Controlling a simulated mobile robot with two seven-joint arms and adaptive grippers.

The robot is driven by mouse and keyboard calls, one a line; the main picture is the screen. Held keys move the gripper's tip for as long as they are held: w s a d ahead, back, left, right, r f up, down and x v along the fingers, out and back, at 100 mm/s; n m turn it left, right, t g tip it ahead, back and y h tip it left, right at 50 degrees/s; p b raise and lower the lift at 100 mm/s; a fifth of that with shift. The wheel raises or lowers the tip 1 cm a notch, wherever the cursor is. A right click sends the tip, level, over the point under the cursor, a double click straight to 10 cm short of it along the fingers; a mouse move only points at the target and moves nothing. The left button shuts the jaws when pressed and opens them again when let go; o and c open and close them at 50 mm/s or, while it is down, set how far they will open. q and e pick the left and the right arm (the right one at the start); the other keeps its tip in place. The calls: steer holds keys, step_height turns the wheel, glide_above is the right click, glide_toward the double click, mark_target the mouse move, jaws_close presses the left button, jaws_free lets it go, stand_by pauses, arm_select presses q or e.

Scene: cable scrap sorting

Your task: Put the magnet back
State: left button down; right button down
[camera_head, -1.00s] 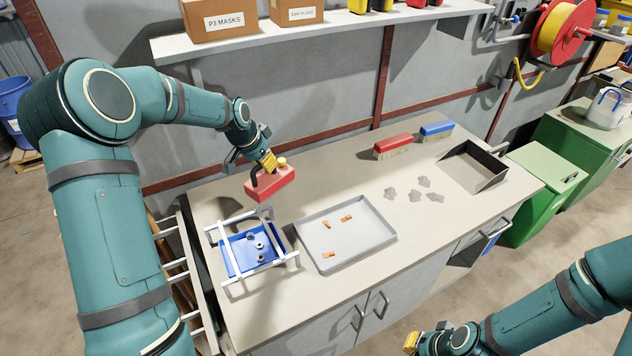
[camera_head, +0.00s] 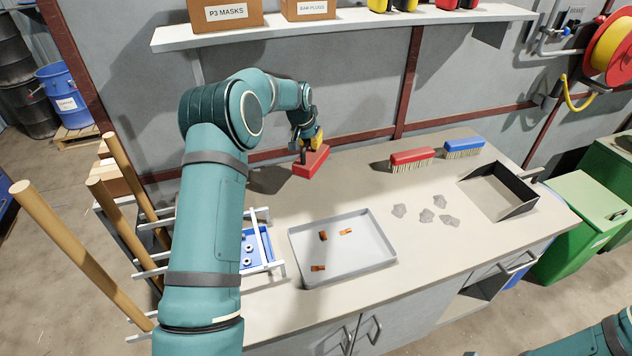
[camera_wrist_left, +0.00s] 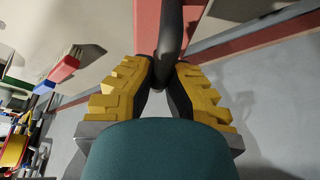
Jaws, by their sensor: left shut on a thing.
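The magnet is a red block (camera_head: 312,162) with a dark handle, at the back left of the workbench near the wall. In the left wrist view the red block (camera_wrist_left: 147,40) shows beyond the black handle (camera_wrist_left: 170,45). My left gripper (camera_head: 306,146) is over the block, its yellow-padded fingers shut on the handle; the fingers also show in the left wrist view (camera_wrist_left: 164,92). I cannot tell whether the block touches the bench. My right gripper is out of view; only part of my right arm shows at the bottom right corner.
A grey tray (camera_head: 385,262) with several copper pieces lies mid-bench. A blue tray in a white frame (camera_head: 262,267) is partly behind my left arm. Red (camera_head: 411,157) and blue (camera_head: 463,146) brushes, grey scraps (camera_head: 426,215) and a dustpan (camera_head: 519,209) lie right. A shelf (camera_head: 345,27) hangs above.

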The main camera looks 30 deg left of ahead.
mark_target(303, 148)
arm_select(q)
step_height(303, 148, down, 4)
steer(key=shift+r, duration=0.25)
steer(key=shift+f+b, duration=0.45)
steer(key=shift+f, duration=2.55)
steer(key=shift+r, duration=0.1)
steer(key=c, duration=1.4)
jaws_free()
steer(key=shift+f, duration=0.3)
steer(key=shift+o, duration=1.3)
steer(key=shift+s, duration=0.1)
steer(key=shift+r, duration=0.2)
steer(key=p+v, duration=0.1)
steer(key=v, duration=1.1)
